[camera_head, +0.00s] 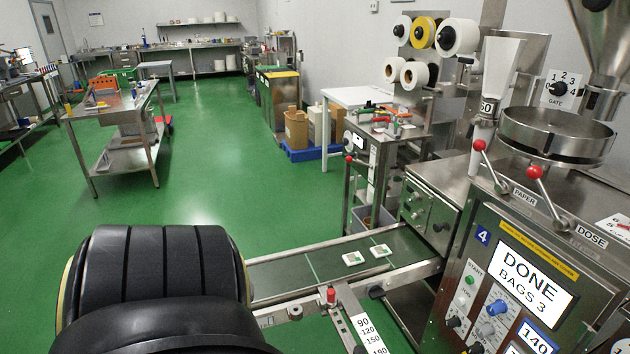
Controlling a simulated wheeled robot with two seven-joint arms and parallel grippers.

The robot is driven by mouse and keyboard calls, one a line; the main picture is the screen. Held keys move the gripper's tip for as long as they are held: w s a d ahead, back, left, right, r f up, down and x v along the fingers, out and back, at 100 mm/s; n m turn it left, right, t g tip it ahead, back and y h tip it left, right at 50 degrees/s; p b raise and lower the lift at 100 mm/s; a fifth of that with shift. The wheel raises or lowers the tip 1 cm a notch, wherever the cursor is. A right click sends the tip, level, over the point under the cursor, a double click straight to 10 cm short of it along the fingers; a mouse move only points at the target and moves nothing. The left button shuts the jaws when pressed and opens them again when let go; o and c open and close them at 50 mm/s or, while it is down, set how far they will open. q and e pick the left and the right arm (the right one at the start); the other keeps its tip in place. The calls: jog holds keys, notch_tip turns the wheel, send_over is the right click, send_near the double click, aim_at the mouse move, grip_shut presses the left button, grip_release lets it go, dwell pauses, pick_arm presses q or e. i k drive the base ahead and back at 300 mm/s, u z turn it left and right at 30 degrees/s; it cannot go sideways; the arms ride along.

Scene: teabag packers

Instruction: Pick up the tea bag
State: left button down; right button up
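Two small white tea bags with green marks lie flat on the dark conveyor belt (325,265), between its side rails. One tea bag (353,259) is nearer the left. The other tea bag (380,250) lies just right of it, closer to the packing machine, with a small gap between them. The packing machine (468,262) stands at right, and its screen (531,278) reads "DONE BAGS 3". A large black part of mine covers the belt's left end, so I cannot tell whether a bag lies there. Neither gripper shows.
Red-knobbed levers (480,146) and a round steel hopper (557,135) sit on the machine. A numbered scale (367,334) and a red-topped knob (331,295) stand at the belt's front rail. A steel table (120,105) stands far left.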

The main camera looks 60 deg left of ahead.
aim_at(352, 259)
jog(key=u, duration=1.8)
